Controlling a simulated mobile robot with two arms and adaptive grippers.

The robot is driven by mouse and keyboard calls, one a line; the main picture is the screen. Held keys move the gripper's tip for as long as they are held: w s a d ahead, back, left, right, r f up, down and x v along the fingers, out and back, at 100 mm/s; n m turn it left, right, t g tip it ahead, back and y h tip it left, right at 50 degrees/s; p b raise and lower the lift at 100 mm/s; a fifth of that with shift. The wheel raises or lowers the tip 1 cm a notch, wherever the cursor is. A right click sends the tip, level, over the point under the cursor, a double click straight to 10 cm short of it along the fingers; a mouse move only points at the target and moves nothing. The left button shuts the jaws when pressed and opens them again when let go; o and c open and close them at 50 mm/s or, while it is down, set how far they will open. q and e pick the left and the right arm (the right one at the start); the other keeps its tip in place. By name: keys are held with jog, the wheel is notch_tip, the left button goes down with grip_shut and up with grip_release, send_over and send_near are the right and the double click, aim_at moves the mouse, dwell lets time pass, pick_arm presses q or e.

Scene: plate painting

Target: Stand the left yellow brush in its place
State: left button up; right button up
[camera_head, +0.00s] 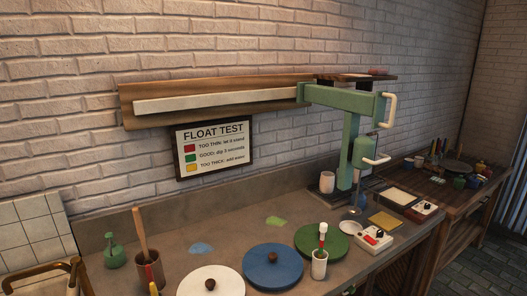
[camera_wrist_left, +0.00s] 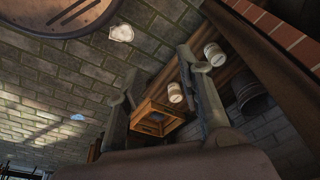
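A small yellow upright piece (camera_head: 154,289), perhaps the yellow brush, shows at the bottom edge of the head view, partly cut off. Just behind it stands a brown pot (camera_head: 149,270) with a long wooden handle leaning in it. A white cup (camera_head: 319,265) holds a red, white and green stick upright. I cannot tell which place belongs to the yellow brush. My left gripper (camera_wrist_left: 158,72) is open and empty in the left wrist view, its fingers spread toward a wall and shelf. Neither gripper shows in the head view.
White (camera_head: 211,281), blue (camera_head: 272,267) and green (camera_head: 321,242) round lids lie along the bench. A green press (camera_head: 347,140) stands at the back right, near switch boxes (camera_head: 375,239). The left wrist view shows a wooden crate (camera_wrist_left: 156,119) and pale jars (camera_wrist_left: 214,54).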

pick_arm(q)
jog(key=s+a+f+g+b, duration=0.1)
jog(key=s+a+f, duration=0.2)
jog(key=s+f, duration=1.2)
jog(key=shift+s+f, duration=0.15)
jog(key=shift+s, duration=0.25)
